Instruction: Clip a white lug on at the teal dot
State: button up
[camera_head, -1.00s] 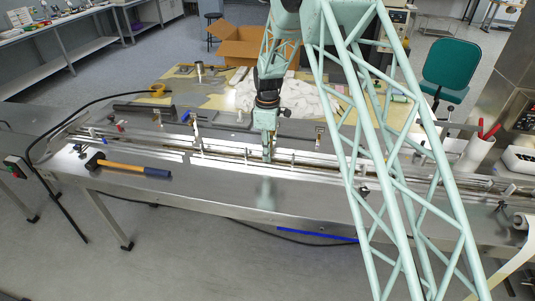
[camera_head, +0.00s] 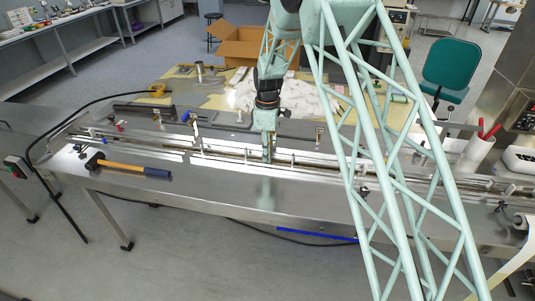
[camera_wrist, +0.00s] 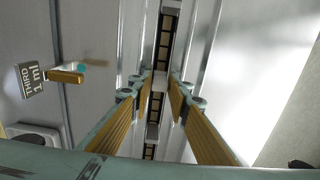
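My gripper (camera_head: 267,158) points down over the rail channel of the long steel machine in the head view. In the wrist view its two gold-padded fingers (camera_wrist: 161,80) stand apart on either side of the dark chain. A pale patch shows between the tips; I cannot tell whether it is a lug or part of the channel. A teal dot (camera_wrist: 83,67) lies on the left, beside a small gold-brown piece (camera_wrist: 67,77) and a grey tag (camera_wrist: 34,80) reading "THIRD 1 ml". In the head view, small pale upright pieces stand along the rails, one right of my gripper (camera_head: 292,157).
Long steel rails (camera_head: 215,152) flank the channel. A cardboard box (camera_head: 238,45) and a cluttered table (camera_head: 220,90) stand behind. The front ledge by my gripper is clear.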

jog(key=o, duration=0.4)
jog(key=shift+c, duration=0.2)
jog(key=shift+r, duration=0.1)
jog(key=shift+w+r, duration=0.1)
notch_tip(320, 180, up, 12)
jog(key=shift+f, duration=0.2)
dwell(0.3)
dwell(0.3)
